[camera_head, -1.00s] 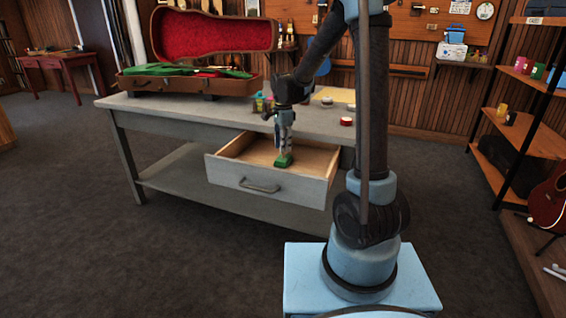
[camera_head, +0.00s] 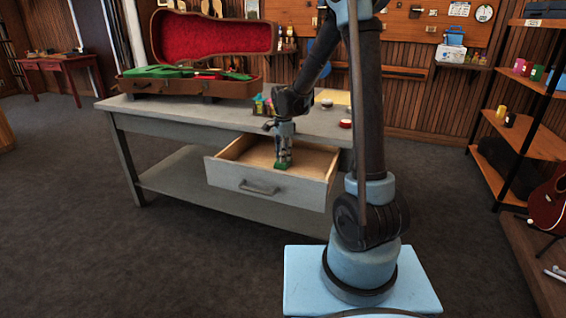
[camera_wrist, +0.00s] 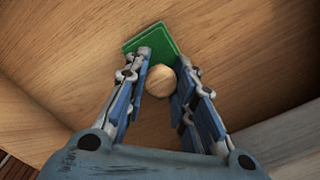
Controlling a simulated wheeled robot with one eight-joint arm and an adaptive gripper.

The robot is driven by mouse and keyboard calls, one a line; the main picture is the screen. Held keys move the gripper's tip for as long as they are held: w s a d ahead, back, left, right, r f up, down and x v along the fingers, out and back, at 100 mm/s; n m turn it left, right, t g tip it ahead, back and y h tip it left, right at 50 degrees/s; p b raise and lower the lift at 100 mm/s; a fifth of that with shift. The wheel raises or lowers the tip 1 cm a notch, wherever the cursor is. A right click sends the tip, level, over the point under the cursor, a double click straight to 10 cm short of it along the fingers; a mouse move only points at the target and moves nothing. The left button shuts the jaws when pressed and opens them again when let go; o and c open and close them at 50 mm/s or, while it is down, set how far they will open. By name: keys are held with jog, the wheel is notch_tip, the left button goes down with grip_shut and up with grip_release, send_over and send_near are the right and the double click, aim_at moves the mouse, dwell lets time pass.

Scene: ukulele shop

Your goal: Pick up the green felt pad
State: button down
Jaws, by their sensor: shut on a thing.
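The green felt pad (camera_wrist: 150,37) is a flat green piece with a round pale wooden knob (camera_wrist: 159,81) at its near side. It is inside the open drawer, low over or on the wooden floor; I cannot tell whether it touches. It also shows as a small green patch in the head view (camera_head: 282,165). My gripper (camera_wrist: 160,82) points down into the drawer, its blue-grey fingers shut on the knob from both sides. The fingers hide part of the pad. My gripper also shows above the pad in the head view (camera_head: 283,158).
The drawer (camera_head: 262,187) stands pulled out of the grey workbench (camera_head: 180,114), its walls around my gripper. An open, red-lined instrument case (camera_head: 190,86) sits on the bench top. Small bottles (camera_head: 262,104) and round tins stand near the arm. Shelves are at right.

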jog(key=shift+r, duration=0.55)
jog(key=shift+s+a+r, duration=0.1)
jog(key=shift+a+r, duration=0.2)
jog(key=shift+r, duration=0.35)
jog(key=shift+s+a+r, duration=0.1)
jog(key=shift+a+r, duration=0.15)
jog(key=shift+r, duration=0.35)
jog(key=s+a, duration=0.1)
jog(key=a, duration=0.4)
jog(key=s+a, duration=0.2)
jog(key=a, duration=0.3)
jog(key=s+a, duration=0.1)
jog(key=a, duration=0.5)
jog(key=shift+s+a, duration=0.1)
jog(key=shift+s, duration=0.2)
jog(key=c, duration=2.2)
grip_release()
jog(key=shift+c, duration=0.4)
